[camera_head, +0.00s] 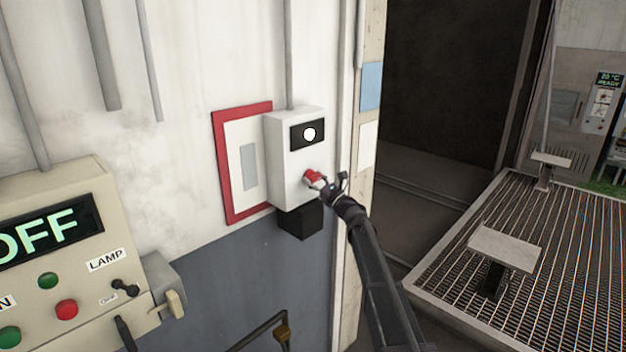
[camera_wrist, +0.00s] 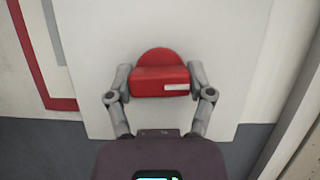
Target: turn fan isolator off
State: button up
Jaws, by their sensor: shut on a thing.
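A white isolator box (camera_head: 288,160) is fixed to the wall, with a black window holding a round white light (camera_head: 309,134) on its front. A red rotary handle (camera_head: 313,177) sits low on the box's face. In the wrist view the red handle (camera_wrist: 160,76) shows its grip bar lying level, with a small white mark at its right end. My gripper (camera_wrist: 160,84) has one finger on each side of the handle and is shut on it. In the head view my gripper (camera_head: 324,184) covers part of the handle.
A red-framed panel (camera_head: 219,150) hangs left of the box. A beige control panel (camera_head: 75,270) reading "OFF", with buttons and levers, stands at the lower left. A grated platform (camera_head: 450,285) lies to the right.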

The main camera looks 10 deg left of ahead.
jog(key=n+g, duration=0.1)
jog(key=n, duration=0.1)
jog(key=n+g+y, duration=0.1)
jog(key=n, duration=0.3)
jog(key=shift+w+r+g+p, duration=0.15)
jog(key=shift+w+g+p, duration=0.1)
jog(key=shift+g+p, duration=0.15)
jog(key=n+g+p, duration=0.1)
jog(key=n, duration=0.2)
jog(key=n+g, duration=0.1)
jog(key=n, duration=0.2)
jog(key=shift+r+g+y+p, duration=0.1)
jog(key=shift+g+y+p, duration=0.2)
jog(key=shift+g+p, duration=0.1)
jog(key=n+g+p, duration=0.2)
jog(key=n, duration=0.3)
jog(key=n+h+p, duration=0.2)
jog(key=n, duration=0.2)
jog(key=shift+g, duration=0.4)
jog(key=shift+n+p, duration=0.3)
jog(key=o, duration=1.1)
jog(key=shift+f, duration=0.2)
jog(key=shift+s, duration=0.1)
jog(key=shift+s, duration=0.1)
